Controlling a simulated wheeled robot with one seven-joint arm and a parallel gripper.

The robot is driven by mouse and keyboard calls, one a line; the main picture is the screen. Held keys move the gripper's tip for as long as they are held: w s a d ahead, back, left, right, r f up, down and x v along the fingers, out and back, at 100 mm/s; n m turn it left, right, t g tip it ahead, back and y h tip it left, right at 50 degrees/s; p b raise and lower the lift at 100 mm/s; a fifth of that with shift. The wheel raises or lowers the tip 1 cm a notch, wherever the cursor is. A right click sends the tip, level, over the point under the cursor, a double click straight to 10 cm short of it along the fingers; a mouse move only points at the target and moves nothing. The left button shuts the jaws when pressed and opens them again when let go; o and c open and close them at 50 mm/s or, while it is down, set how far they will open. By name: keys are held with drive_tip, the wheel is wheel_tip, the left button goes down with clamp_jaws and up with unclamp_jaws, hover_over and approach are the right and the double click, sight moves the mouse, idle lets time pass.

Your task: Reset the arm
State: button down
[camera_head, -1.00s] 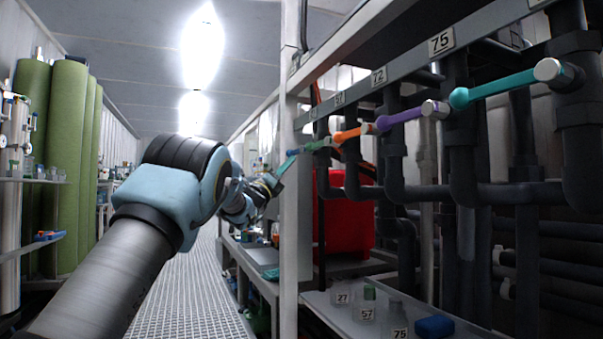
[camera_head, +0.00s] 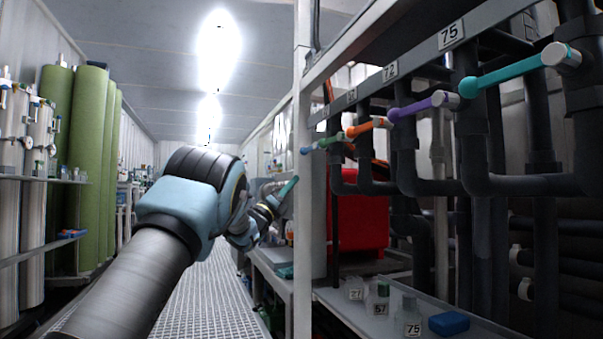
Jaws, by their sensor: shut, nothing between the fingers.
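My arm reaches from the lower left of the head view up to the middle, with its elbow bent. My gripper (camera_head: 289,188) is at the far end, just left of the white shelf post, with teal fingers pointing up and to the right. It is shut and empty. It is apart from the row of coloured valve handles to its right.
The white post (camera_head: 309,150) stands right beside my gripper. Valve handles include a purple one (camera_head: 411,109) and a teal one (camera_head: 510,73). Below are labelled jars (camera_head: 411,318), a blue block (camera_head: 449,323) and a red container (camera_head: 360,220). Green cylinders (camera_head: 85,160) stand left. The grated aisle (camera_head: 205,300) is clear.

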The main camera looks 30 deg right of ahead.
drive_tip(key=w+a+f+n+t+y+p, duration=0.35)
drive_tip(key=a+n+y, duration=0.25)
drive_tip(key=a+n, duration=0.35)
drive_tip(key=w+a+f+n+t+y+p, duration=0.2)
drive_tip(key=w+a+n+t+y+p, duration=0.3)
drive_tip(key=a+n, duration=0.4)
drive_tip(key=s+a+f+n+g+y+p, duration=0.2)
drive_tip(key=a+f+n+y, duration=0.3)
drive_tip(key=a+n+y, duration=0.45)
drive_tip(key=s+a+f+n+g+y+p, duration=0.2)
drive_tip(key=s+a+f+n+g+p, duration=0.35)
drive_tip(key=s+a, duration=0.7)
drive_tip(key=s+a+f+n+g+y+p, duration=0.1)
drive_tip(key=s+a+f+n+g, duration=0.2)
drive_tip(key=s, duration=0.8)
drive_tip(key=s+a+f+n+g+y+p, duration=0.1)
drive_tip(key=s+a+n+g, duration=0.25)
drive_tip(key=s, duration=0.65)
wheel_tip(320, 180, up, 38)
drive_tip(key=s+n+g+p, duration=0.1)
drive_tip(key=s+p, duration=0.1)
drive_tip(key=p, duration=3.6)
drive_tip(key=shift+s+f, duration=0.25)
drive_tip(key=shift+s, duration=0.1)
